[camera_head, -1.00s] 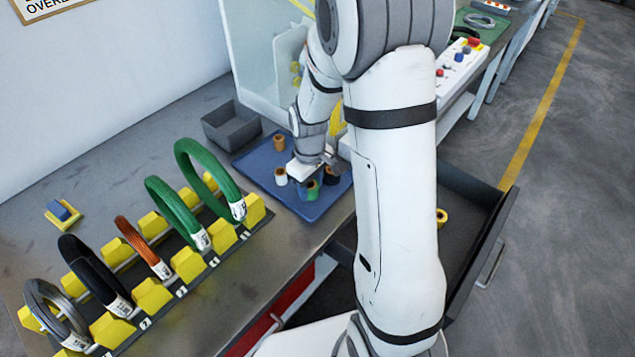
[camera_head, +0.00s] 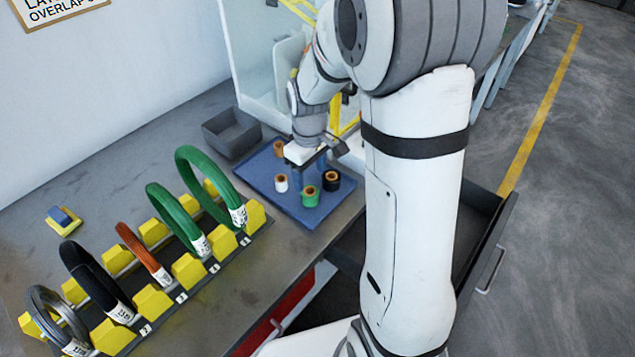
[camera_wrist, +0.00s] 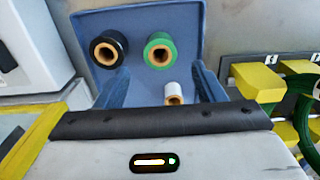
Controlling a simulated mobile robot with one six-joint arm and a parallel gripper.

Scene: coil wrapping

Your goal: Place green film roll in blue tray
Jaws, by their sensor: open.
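The green film roll (camera_head: 310,195) stands upright in the blue tray (camera_head: 262,170), at its front part. In the wrist view the green film roll (camera_wrist: 160,49) stands near the middle of the blue tray (camera_wrist: 135,17), apart from the fingers. My gripper (camera_head: 312,162) is above the tray, behind and above the green roll, open and empty. In the wrist view its fingers (camera_wrist: 160,85) show as blue-grey shapes at either side, partly merging with the tray's colour.
A black roll (camera_head: 331,181), a white roll (camera_head: 281,182) and a brown roll (camera_head: 279,148) also stand in the tray. A grey bin (camera_head: 232,131) is behind it. A yellow rack (camera_head: 187,268) with several coils is at the left. An open drawer (camera_head: 480,235) is at the right.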

